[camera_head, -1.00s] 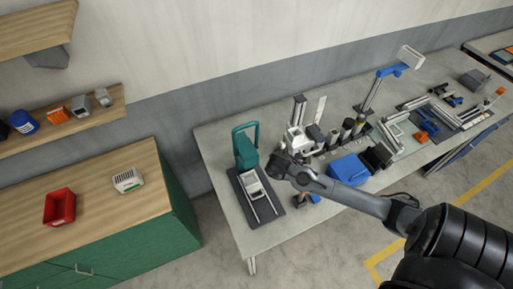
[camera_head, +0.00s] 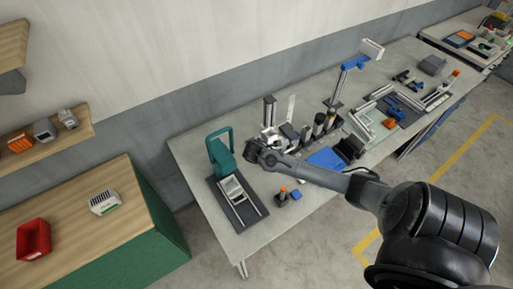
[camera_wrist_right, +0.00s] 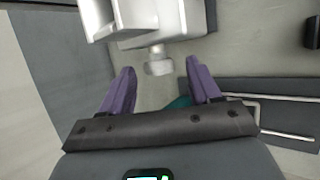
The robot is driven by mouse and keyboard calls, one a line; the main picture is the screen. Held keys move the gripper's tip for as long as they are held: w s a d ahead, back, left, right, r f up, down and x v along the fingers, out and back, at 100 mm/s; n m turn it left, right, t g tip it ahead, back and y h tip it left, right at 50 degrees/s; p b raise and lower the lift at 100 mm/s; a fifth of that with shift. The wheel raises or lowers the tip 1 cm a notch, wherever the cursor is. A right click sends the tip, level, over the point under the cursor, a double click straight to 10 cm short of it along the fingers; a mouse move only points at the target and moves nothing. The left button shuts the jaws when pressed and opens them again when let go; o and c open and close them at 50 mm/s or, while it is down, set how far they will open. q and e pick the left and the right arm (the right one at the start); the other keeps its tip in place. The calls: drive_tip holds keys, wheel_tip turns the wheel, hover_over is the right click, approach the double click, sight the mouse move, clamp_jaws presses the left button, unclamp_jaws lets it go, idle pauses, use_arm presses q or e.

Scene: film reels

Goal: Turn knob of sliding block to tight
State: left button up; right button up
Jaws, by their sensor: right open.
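The white sliding block (camera_wrist_right: 150,20) fills the top of the right wrist view. A small pale knob (camera_wrist_right: 158,62) sticks out of its near side. My right gripper (camera_wrist_right: 161,76) has its two purple fingers spread apart, one on each side of the knob, with gaps on both sides and nothing held. In the head view my right gripper (camera_head: 258,153) is beside the white block (camera_head: 271,138) on the workbench. The knob cannot be made out there. My left gripper is not in view.
On the grey workbench (camera_head: 310,95) stand a teal frame (camera_head: 221,150), a dark mat (camera_head: 222,205) with a white part and rails, several dark cylinders, and a blue item (camera_head: 326,158). A wooden-topped cabinet (camera_head: 75,225) with a red bin (camera_head: 33,240) is at the left.

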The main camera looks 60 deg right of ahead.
drive_tip(key=shift+w+d+f, duration=0.1)
drive_tip(key=shift+d+f, duration=0.1)
drive_tip(key=shift+f, duration=0.1)
drive_tip(key=c, duration=1)
drive_tip(key=shift+c, duration=0.2)
drive_tip(key=shift+f, duration=0.1)
